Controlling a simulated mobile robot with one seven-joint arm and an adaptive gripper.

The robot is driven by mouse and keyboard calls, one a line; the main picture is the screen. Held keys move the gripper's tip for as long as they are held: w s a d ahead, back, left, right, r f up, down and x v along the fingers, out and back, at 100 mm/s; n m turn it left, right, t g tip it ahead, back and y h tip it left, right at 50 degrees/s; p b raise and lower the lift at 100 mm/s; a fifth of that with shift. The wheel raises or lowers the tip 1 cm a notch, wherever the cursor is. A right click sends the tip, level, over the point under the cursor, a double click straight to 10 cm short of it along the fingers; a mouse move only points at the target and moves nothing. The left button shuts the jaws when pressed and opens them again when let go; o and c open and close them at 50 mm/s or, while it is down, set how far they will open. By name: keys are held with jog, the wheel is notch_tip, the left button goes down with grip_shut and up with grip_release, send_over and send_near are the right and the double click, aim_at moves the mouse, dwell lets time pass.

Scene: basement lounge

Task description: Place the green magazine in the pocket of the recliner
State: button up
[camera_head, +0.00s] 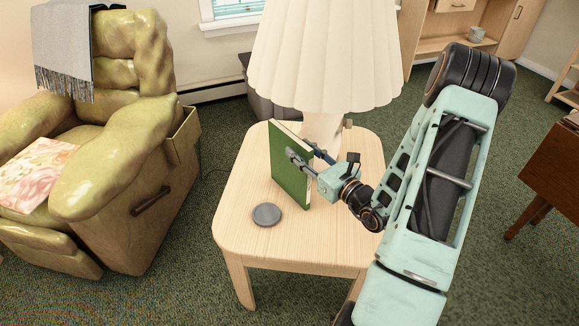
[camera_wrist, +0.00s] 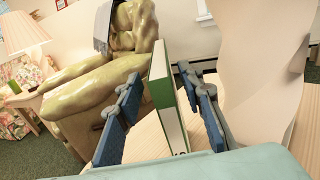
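The green magazine (camera_head: 290,172) stands upright on the light wood side table (camera_head: 240,205), beside the lamp; it looks thick, with a green cover and pale page edges. My gripper (camera_head: 304,153) reaches it from the right, with one finger in front of the green cover and the other behind. In the wrist view the magazine (camera_wrist: 161,92) stands between the spread blue-padded fingers (camera_wrist: 158,78), with a visible gap on the left side. The olive recliner (camera_head: 120,150) is at left. Its side pocket (camera_head: 184,137) opens upward on the side facing the table; its inside is mostly hidden.
A lamp with a pleated cream shade (camera_head: 325,55) stands close behind the magazine. A dark round coaster (camera_head: 267,214) lies on the table's front left. A grey throw (camera_head: 62,45) and a floral cushion (camera_head: 40,172) are on the recliner. Carpet separates recliner and table.

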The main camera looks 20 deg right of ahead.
aim_at(290, 137)
jog(key=shift+r+b+x, duration=0.2)
jog(key=shift+b+x, duration=0.1)
jog(key=shift+x, duration=1.3)
jog(key=shift+r+b+x, duration=0.2)
jog(key=shift+b+x, duration=0.1)
jog(key=shift+x, duration=1.25)
jog(key=shift+d, duration=0.25)
jog(key=shift+c, duration=0.7)
grip_shut()
